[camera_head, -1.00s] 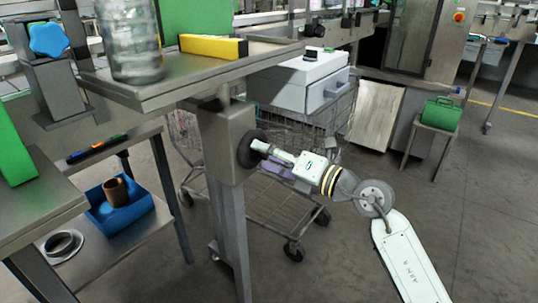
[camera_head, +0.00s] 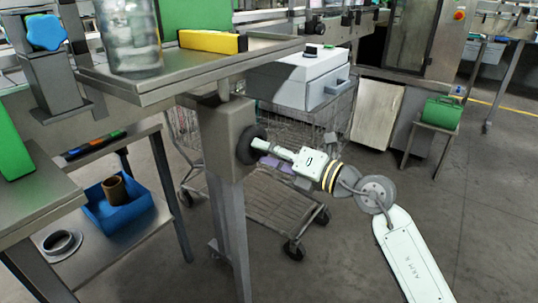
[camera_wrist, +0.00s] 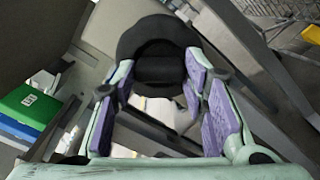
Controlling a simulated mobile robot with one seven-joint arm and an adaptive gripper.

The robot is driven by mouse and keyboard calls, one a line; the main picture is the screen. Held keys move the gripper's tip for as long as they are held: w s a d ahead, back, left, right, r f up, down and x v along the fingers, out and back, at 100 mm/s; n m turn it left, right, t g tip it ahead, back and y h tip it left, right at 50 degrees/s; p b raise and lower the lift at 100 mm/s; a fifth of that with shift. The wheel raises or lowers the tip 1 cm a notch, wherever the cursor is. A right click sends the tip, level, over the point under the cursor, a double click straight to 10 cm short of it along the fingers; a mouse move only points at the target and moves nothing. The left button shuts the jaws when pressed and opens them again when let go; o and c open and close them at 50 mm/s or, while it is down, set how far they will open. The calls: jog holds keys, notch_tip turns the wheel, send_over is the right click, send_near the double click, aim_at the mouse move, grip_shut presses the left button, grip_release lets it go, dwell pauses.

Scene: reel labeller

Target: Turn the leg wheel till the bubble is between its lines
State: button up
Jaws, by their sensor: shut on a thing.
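The leg wheel (camera_head: 251,145) is a black round handwheel on the side of the grey housing of the table leg. My gripper (camera_head: 267,147) reaches it from the right. In the wrist view my gripper (camera_wrist: 160,78) has its purple-padded fingers on both sides of the wheel's dark middle, and the black rim (camera_wrist: 145,35) shows beyond the fingertips. It is shut on the wheel. A yellow level (camera_head: 212,41) lies on the tabletop (camera_head: 190,75) above. Its bubble and lines cannot be made out from here.
A glass jar (camera_head: 128,38) stands on the tabletop left of the level. A wire cart (camera_head: 275,200) with a white box (camera_head: 300,80) stands behind the leg. A blue tray (camera_head: 118,212) sits on the lower shelf at left. Open floor lies at right.

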jog(key=n+b, duration=0.1)
jog(key=b, duration=0.1)
jog(key=f+n+b, duration=0.1)
jog(key=b, duration=0.2)
jog(key=shift+n+b, duration=0.35)
jog(key=shift+n, duration=0.05)
jog(key=n+b, duration=0.2)
jog(key=b, duration=0.2)
jog(key=shift+n+b, duration=0.3)
jog(key=shift+n, duration=0.1)
jog(key=n+b, duration=0.2)
jog(key=b, duration=0.1)
jog(key=shift+r+n, duration=0.15)
jog(key=shift+n, duration=0.15)
jog(key=shift+r+n+b, duration=0.15)
jog(key=shift+n+b, duration=0.65)
jog(key=shift+b, duration=0.15)
jog(key=shift+r+n+b, duration=0.15)
jog(key=shift+n+b, duration=0.65)
jog(key=shift+b, duration=0.1)
jog(key=o, duration=1.2)
jog(key=shift+c, duration=0.2)
jog(key=shift+s+d, duration=0.1)
